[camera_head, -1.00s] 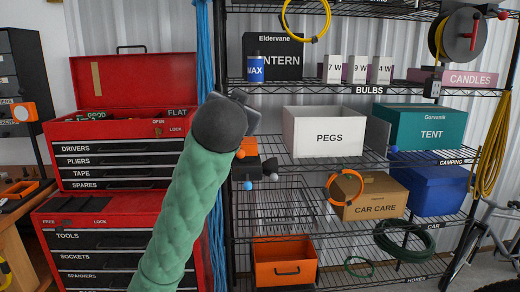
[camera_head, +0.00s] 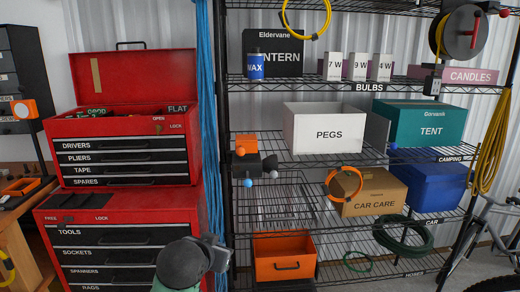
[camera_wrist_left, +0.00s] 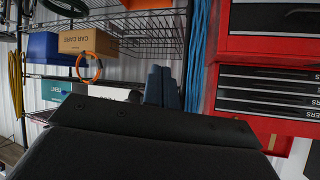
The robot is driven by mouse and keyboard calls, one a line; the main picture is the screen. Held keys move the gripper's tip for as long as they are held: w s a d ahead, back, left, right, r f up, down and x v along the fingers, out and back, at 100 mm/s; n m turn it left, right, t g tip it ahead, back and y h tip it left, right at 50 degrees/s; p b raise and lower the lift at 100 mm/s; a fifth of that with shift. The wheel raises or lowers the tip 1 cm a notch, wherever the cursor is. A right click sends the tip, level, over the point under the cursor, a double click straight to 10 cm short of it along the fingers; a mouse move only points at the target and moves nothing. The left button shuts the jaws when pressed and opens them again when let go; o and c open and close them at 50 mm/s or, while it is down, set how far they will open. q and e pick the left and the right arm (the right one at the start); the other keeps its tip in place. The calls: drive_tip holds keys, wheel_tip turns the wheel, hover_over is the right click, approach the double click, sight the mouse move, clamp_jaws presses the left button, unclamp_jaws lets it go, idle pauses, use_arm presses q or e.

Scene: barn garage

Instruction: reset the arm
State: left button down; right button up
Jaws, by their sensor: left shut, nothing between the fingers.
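My left arm (camera_head: 182,262), with a dark grey joint and a bit of green sleeve, shows low in the head view, in front of the red tool chest's lower drawers. In the left wrist view the two blue-grey fingers of my left gripper (camera_wrist_left: 162,87) are together, with nothing between them. They point toward the gap between the shelf rack and the tool chest and touch nothing that I can see. My right gripper is in neither view.
The red tool chest (camera_head: 125,152) stands left with its lid up. Blue cords (camera_head: 209,130) hang between it and the wire rack. The rack holds a PEGS box (camera_head: 322,130), a teal TENT box (camera_head: 425,126), a CAR CARE box (camera_head: 365,194) and an orange bin (camera_head: 284,257).

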use_arm(q)
drive_tip(key=s+a+f+n+g+p, duration=0.1)
drive_tip(key=s+f+g, duration=0.8)
drive_tip(key=s+f, duration=2.4)
drive_tip(key=shift+s+a+f+n+y+p, duration=0.2)
drive_tip(key=shift+s+a+n+y+p, duration=0.15)
drive_tip(key=shift+a, duration=0.8)
